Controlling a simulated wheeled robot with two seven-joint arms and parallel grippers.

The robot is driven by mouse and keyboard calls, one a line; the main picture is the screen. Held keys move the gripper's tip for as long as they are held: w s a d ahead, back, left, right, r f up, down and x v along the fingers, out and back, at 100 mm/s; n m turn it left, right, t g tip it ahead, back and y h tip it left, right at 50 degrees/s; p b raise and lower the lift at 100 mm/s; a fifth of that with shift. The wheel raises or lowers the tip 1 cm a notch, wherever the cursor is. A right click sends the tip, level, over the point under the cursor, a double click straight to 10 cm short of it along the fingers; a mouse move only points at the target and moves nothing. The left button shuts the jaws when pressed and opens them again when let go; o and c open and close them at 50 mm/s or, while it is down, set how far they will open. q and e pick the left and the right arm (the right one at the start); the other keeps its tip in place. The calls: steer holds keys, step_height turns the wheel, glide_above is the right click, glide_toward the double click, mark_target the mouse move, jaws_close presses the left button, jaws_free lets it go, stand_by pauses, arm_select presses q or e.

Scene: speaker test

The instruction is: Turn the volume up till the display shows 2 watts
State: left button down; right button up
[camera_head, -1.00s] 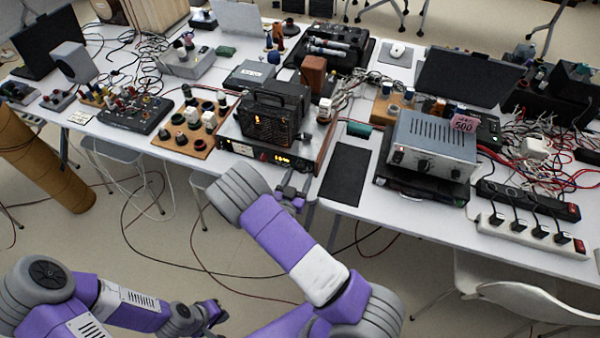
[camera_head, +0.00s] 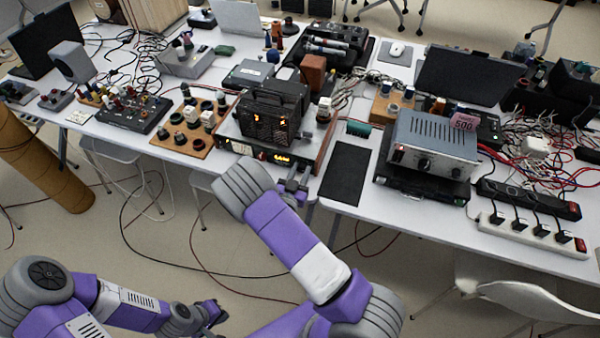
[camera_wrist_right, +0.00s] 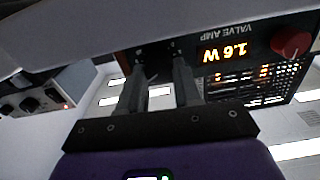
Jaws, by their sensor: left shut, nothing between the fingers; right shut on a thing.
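The valve amp (camera_head: 243,148) has a dark front panel with a lit display (camera_head: 282,157). In the right wrist view the display (camera_wrist_right: 222,52) is upside down and reads 1.6 W, beside the words VALVE AMP. My right gripper (camera_head: 297,183) is at the right end of this panel. In the right wrist view my right gripper (camera_wrist_right: 158,72) is shut on a knob, which its fingers mostly hide. A red knob (camera_wrist_right: 291,42) sits beyond the display, clear of the fingers. My left gripper (camera_head: 215,312) is low at the bottom left, shut and empty, away from the table.
Cables clutter the table.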

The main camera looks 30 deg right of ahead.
steer(key=shift+f+m+b, duration=0.1)
steer(key=shift+m+b, duration=0.35)
steer(key=shift+m, duration=0.25)
steer(key=o, duration=1.1)
steer(key=shift+c, duration=0.2)
steer(key=p+v, duration=0.1)
steer(key=v, duration=0.6)
steer(key=shift+s+a, duration=0.2)
steer(key=shift+s, duration=0.05)
